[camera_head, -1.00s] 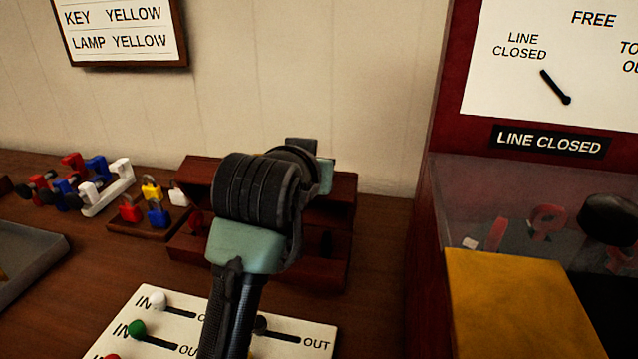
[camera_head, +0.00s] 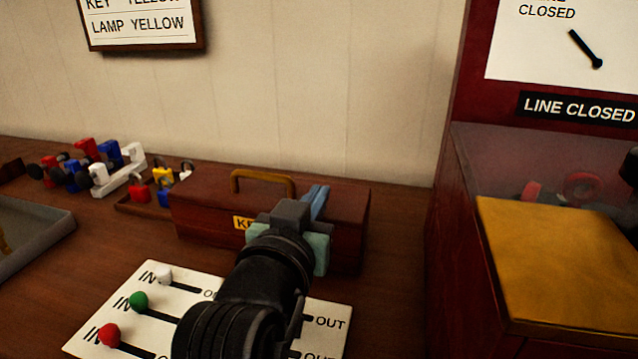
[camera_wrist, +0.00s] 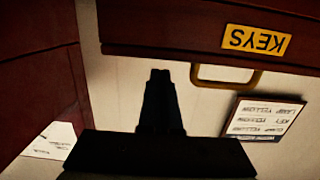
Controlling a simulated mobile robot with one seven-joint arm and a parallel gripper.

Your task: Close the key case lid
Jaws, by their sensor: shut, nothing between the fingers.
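The key case (camera_head: 340,240) is a dark red wooden box on the bench. Its lid (camera_head: 215,200) is down over the box, with no clear gap showing. A brass handle (camera_head: 262,175) and a yellow KEYS label (camera_head: 243,223) are on it. The label is partly hidden by my gripper in the head view. In the wrist view the label (camera_wrist: 255,40) and handle (camera_wrist: 225,78) appear upside down.
A white panel (camera_head: 215,290) with coloured knobs lies in front of the case. Padlocks (camera_head: 163,180) and coloured lever pieces (camera_head: 85,165) stand to the left, with a grey tray (camera_head: 35,235). A red cabinet with a yellow top (camera_head: 560,265) stands at the right.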

